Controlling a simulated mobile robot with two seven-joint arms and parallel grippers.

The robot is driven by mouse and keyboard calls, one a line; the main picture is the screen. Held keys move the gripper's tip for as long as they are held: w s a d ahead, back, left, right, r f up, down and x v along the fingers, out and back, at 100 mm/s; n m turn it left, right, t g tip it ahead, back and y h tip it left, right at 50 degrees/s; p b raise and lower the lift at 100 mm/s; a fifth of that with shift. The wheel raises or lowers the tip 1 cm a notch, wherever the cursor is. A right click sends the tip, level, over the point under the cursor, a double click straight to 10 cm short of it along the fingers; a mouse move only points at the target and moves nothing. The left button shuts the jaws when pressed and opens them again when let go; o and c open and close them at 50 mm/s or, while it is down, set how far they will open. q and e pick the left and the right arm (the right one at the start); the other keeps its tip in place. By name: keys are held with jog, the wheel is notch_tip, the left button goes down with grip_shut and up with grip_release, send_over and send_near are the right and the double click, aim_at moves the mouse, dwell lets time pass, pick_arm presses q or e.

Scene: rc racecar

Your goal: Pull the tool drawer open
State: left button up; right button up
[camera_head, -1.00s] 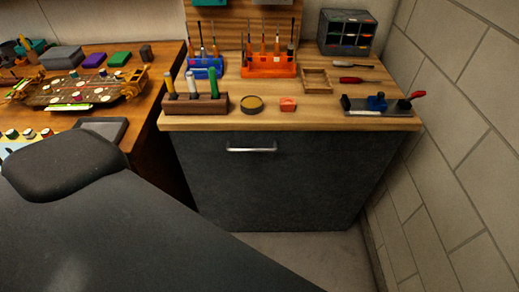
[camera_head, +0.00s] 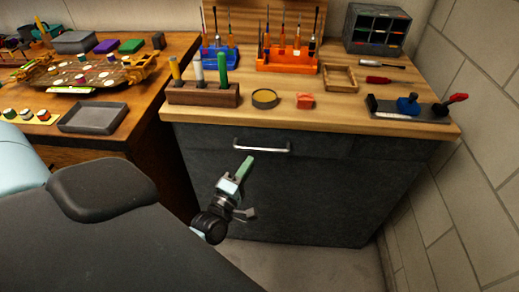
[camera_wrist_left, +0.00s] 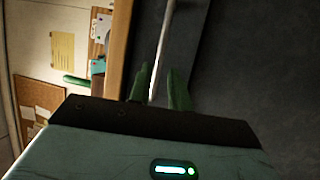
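The tool drawer (camera_head: 215,138) is a dark front just under the wooden worktop and looks shut. Its silver bar handle (camera_head: 262,149) is in plain view. My left gripper (camera_head: 246,164) is just below and in front of the handle, with green fingertips pointing up toward it. In the left wrist view, the two green fingers (camera_wrist_left: 160,88) are apart, and the handle bar (camera_wrist_left: 162,45) runs into the gap between them. The gripper looks open, and I cannot tell whether either finger touches the bar. My right gripper is not in view.
The worktop (camera_head: 330,112) holds a wooden block (camera_head: 203,96) with upright tools, an orange tool rack (camera_head: 287,62) and a small drawer cabinet (camera_head: 376,29). A brick wall (camera_head: 480,130) stands at the right. A second table (camera_head: 100,138) with a chassis is at the left.

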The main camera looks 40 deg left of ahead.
aim_at(259, 149)
pick_arm(q)
jog(key=x, duration=0.7)
jog(key=shift+w, duration=0.15)
jog(key=shift+c, duration=0.4)
grip_shut()
